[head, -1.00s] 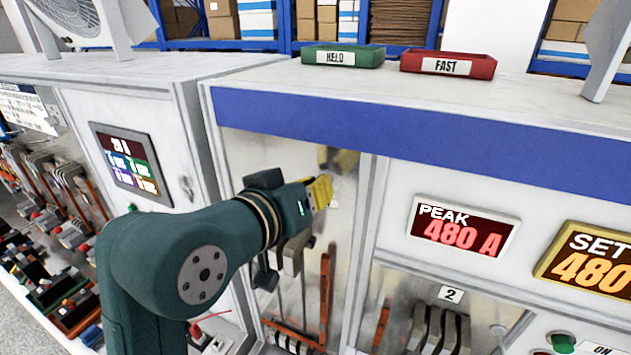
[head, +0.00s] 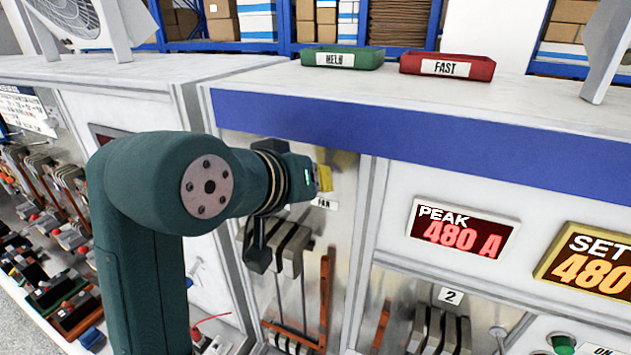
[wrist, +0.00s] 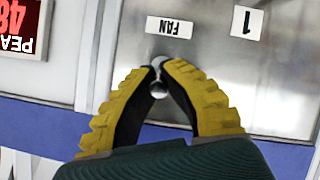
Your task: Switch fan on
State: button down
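The fan switch is a small silver toggle (wrist: 158,90) with a round tip, on a metal panel beside a label reading FAN (wrist: 169,27), which appears upside down in the wrist view. My gripper (wrist: 157,66) is at it, its yellow-backed fingers with dark pads drawn close together on either side of the toggle. Its round tip shows between the pads. In the head view my gripper (head: 324,178) is against the panel just above the FAN label (head: 325,203), and the toggle is hidden there. A white fan (head: 85,25) stands on the cabinet at upper left.
A PEAK display (head: 463,231) reads 480 A, and a SET display (head: 590,265) is right of it. Grey levers (head: 293,250) and orange bars (head: 325,290) are below my gripper. Green HELD (head: 343,57) and red FAST (head: 448,65) trays sit on the cabinet top.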

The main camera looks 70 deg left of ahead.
jog(key=c, duration=1)
grip_release()
jog(key=shift+w+d+f, duration=0.15)
jog(key=shift+d, duration=0.05)
jog(key=shift+c, duration=0.2)
jog(key=shift+s+d+r, duration=0.1)
jog(key=shift+s+r, duration=0.2)
jog(key=v, duration=1.1)
jog(key=shift+s+d, duration=0.1)
jog(key=shift+d, duration=0.05)
